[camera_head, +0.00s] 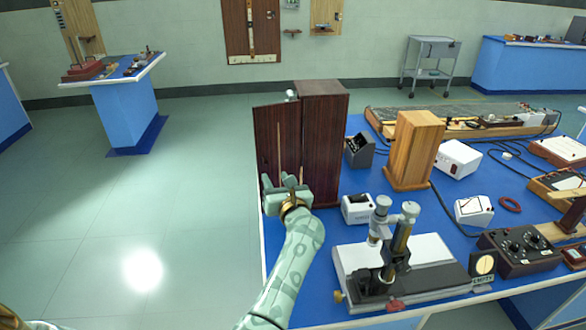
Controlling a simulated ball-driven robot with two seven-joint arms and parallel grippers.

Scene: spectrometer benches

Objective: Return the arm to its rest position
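My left arm (291,272), pale green with darker patches, reaches up from the bottom middle of the head view. Its gripper (284,187) is in front of the lower part of a dark brown wooden panel (272,140). The panel looks like a door standing out from the tall dark wooden cabinet (324,135) on the blue bench. The gripper overlaps the panel in view; I cannot tell if it touches it. The fingers are small and seen from behind, so their opening is unclear. My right gripper is not in view.
The blue bench (358,122) carries a lighter wooden box (416,150), a microscope-like instrument (391,250), a black dial box (518,250) and a white box (458,159). Open green floor (130,215) lies left. A side table (127,90) and grey cart (431,62) stand farther back.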

